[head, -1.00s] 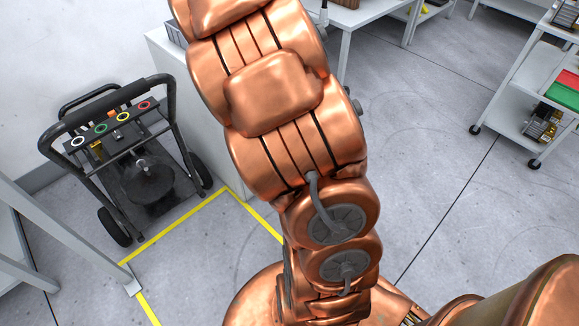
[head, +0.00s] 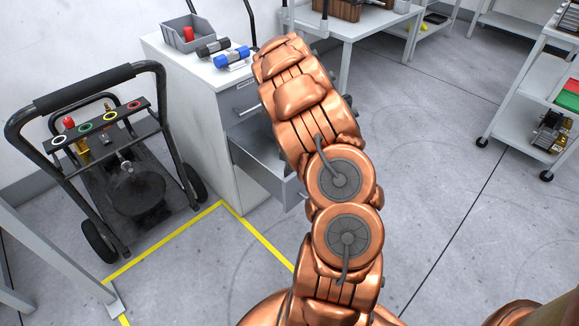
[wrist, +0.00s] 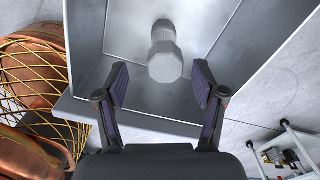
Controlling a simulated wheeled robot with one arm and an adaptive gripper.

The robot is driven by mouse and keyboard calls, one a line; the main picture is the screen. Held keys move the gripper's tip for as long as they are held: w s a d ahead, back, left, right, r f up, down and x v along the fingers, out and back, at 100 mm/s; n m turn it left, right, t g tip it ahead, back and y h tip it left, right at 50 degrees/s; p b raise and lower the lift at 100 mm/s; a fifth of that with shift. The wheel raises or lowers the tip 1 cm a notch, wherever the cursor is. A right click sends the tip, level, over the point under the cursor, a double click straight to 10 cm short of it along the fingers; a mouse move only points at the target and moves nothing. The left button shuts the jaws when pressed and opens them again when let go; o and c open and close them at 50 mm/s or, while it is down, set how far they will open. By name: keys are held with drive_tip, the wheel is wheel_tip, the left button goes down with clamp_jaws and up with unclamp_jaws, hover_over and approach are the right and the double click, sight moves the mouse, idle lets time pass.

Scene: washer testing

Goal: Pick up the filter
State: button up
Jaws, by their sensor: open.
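In the wrist view a pale grey object with a faceted end, probably the filter (wrist: 164,62), lies inside an open grey metal drawer (wrist: 225,85). My gripper (wrist: 160,90) is open, its two dark fingers apart on either side of the near end of the filter. I cannot tell how far above the filter the fingertips are. In the head view the open drawer (head: 258,160) sticks out of a white cabinet; my arm hides part of it, and the filter and my gripper do not show there.
On the cabinet top (head: 205,72) are a grey bin (head: 187,35) with a red item, a black cylinder (head: 212,47) and a blue cylinder (head: 232,58). A black-framed cart (head: 110,160) stands left. The drawer walls surround the filter. Open floor lies to the right.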

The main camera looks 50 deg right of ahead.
drive_tip(key=f, duration=0.2)
drive_tip(key=f+b, duration=0.1)
drive_tip(key=f, duration=0.3)
drive_tip(key=shift+d+f, duration=0.2)
drive_tip(key=shift+d, duration=0.15)
drive_tip(key=c, duration=1.3)
